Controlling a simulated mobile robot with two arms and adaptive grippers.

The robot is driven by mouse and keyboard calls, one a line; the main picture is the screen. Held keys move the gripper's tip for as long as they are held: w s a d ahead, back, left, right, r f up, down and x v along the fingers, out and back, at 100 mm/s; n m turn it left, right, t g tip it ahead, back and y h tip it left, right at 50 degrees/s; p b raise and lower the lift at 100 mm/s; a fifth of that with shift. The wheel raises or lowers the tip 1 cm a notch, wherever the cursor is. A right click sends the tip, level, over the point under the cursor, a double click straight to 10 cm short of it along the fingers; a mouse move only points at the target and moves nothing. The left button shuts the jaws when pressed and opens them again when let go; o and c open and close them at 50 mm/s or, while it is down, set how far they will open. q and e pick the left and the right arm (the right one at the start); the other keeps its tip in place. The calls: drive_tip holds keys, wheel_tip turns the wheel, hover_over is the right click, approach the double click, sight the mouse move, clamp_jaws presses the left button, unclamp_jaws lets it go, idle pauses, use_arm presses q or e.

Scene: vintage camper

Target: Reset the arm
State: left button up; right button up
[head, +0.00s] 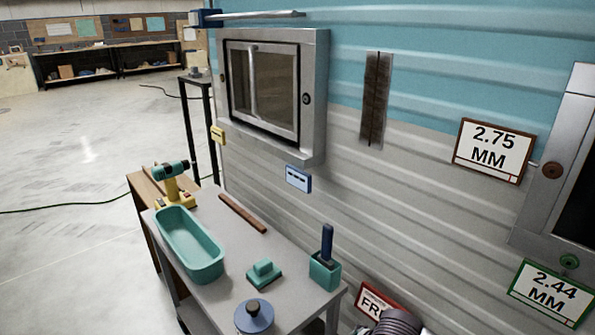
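Neither of my grippers shows in the head view, and I cannot see any clear part of either arm. A dark ribbed rounded thing (398,322) is cut off at the bottom edge, right of the workbench; I cannot tell what it is.
A grey workbench (228,222) stands against the camper wall. Open floor (80,240) lies left.

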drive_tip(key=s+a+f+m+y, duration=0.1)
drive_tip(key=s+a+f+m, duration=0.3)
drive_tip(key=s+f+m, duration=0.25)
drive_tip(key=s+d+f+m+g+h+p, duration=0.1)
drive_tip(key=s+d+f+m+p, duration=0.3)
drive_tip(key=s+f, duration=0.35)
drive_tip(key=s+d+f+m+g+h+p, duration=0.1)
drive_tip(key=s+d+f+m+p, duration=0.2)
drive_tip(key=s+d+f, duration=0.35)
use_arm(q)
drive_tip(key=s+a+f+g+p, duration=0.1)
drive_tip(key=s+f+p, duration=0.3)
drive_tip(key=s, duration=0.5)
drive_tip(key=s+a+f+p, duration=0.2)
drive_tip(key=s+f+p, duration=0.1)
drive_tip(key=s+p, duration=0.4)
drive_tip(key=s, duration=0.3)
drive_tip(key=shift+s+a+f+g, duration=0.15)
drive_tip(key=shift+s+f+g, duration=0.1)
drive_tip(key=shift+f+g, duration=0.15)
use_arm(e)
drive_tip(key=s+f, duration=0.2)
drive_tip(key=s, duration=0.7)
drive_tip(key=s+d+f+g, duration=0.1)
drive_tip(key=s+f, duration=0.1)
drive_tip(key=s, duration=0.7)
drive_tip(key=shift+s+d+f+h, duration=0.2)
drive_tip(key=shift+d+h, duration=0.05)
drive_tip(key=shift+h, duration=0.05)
